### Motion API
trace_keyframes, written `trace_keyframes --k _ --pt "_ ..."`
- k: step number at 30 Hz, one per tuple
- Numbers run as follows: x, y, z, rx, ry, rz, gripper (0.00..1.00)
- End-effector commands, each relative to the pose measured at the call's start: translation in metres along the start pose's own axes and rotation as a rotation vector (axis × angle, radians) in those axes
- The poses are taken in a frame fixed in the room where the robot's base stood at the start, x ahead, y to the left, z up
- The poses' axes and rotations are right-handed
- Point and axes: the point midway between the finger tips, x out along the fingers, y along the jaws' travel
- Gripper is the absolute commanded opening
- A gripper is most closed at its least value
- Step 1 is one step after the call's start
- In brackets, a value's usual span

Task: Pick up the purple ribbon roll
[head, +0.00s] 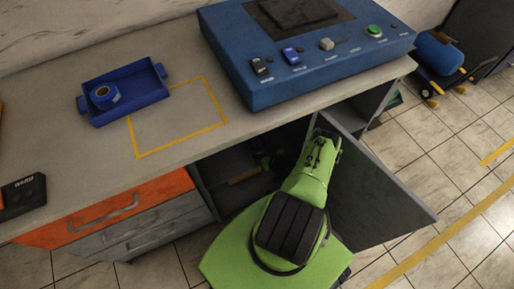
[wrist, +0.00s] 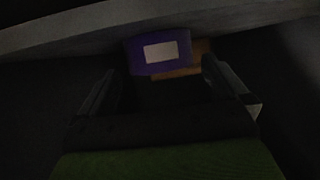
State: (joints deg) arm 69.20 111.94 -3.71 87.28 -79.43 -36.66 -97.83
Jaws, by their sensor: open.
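A purple thing with a pale rectangular patch (wrist: 148,43) is at the upper middle of the wrist view, likely the purple ribbon roll; the dark picture does not show its full shape. My gripper (wrist: 160,66) is open, its fingers to the lower left and lower right of the purple thing, which lies ahead between the tips. I cannot tell whether they touch it. In the head view my green arm reaches down to the open cabinet, and the purple thing cannot be made out there.
A brown thing (wrist: 190,70) lies beside the purple one. The cabinet door (head: 372,190) stands open right of my arm. Above are the counter (head: 60,90), a blue machine (head: 310,78) and a blue tray (head: 144,110) holding a blue roll (head: 104,95). Drawers (head: 120,205) are left of the opening.

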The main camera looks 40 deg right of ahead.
Motion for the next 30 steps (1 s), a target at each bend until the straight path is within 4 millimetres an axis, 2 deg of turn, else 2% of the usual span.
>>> trace_keyframes --k 3,6,13,14,22,28,30 --pt "0.025 -0.001 0.004 -0.004 0.003 -0.002 1.0" --pt "0.038 -0.001 0.003 -0.002 0.002 -0.002 1.0" --pt "0.04 0.0 0.0 0.0 0.0 -0.001 1.0" --pt "0.04 0.0 0.0 0.0 0.0 -0.001 0.98" --pt "0.04 0.0 0.0 0.0 0.0 -0.001 0.57" --pt "0.039 0.0 0.0 0.0 0.0 -0.001 0.56" --pt "0.037 0.0 -0.006 0.0 0.0 -0.001 0.56"
